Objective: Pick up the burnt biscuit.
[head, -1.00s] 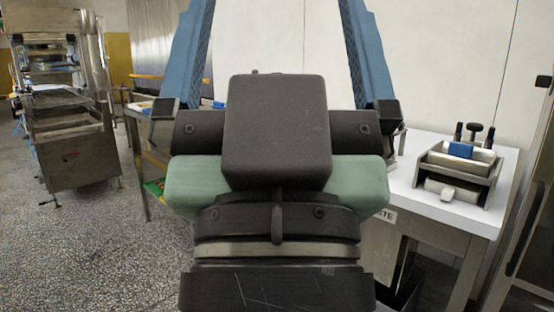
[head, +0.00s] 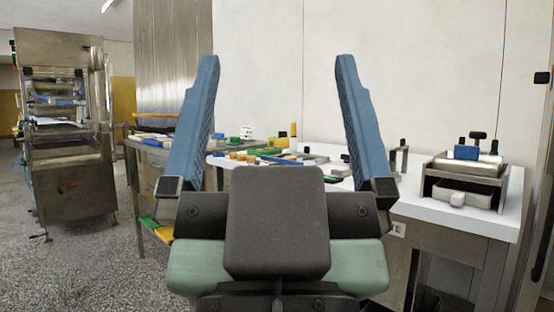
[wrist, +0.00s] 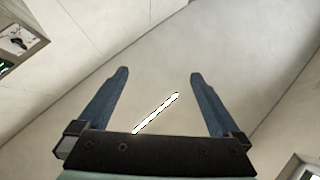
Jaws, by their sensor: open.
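My gripper (head: 276,75) is raised in front of the head camera, its two blue fingers wide apart with nothing between them. In the wrist view the gripper (wrist: 155,78) is also open and empty, facing a pale wall or ceiling surface with a bright light strip. I cannot make out the burnt biscuit. Small tan and brown pieces (head: 243,156) lie on the white table behind my gripper, too small to tell apart, and my gripper hides part of that table.
The white table (head: 440,213) runs along the wall. A metal roller device (head: 465,170) stands at its right end. A steel machine (head: 65,140) stands at the far left. Coloured trays or blocks (head: 285,155) lie on the table. Speckled floor (head: 95,250) is open at the left.

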